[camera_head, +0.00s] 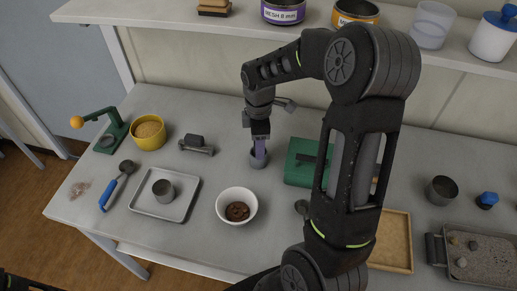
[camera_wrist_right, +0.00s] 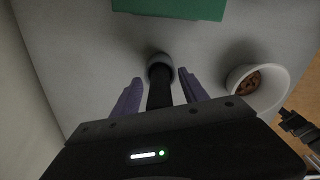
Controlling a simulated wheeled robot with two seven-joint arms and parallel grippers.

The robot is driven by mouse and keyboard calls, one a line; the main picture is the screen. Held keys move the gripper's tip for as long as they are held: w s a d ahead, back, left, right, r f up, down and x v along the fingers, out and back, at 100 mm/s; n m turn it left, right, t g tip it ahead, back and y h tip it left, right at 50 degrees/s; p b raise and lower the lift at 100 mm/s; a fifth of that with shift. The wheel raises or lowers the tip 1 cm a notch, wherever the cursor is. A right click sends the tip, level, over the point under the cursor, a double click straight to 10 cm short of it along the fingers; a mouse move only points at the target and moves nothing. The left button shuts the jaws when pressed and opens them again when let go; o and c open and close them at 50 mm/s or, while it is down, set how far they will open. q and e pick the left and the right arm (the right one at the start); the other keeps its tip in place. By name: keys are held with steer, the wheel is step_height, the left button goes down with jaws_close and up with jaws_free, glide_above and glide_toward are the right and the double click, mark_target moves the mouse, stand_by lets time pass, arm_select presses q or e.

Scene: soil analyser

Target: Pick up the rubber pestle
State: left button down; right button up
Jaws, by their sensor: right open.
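In the head view the gripper hides most of the pestle. A dark part, likely of my left arm, shows at the head view's bottom left corner; its jaws cannot be made out.
A white bowl (camera_head: 224,200) with brown lumps stands close in front of the cup. A green box (camera_head: 300,174) stands just to the right. A metal tray (camera_head: 150,209) with a metal cup lies to the left. A shelf (camera_head: 230,24) with jars runs above the back.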

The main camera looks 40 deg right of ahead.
steer(key=shift+c, duration=0.2)
jaws_close()
stand_by(0.6)
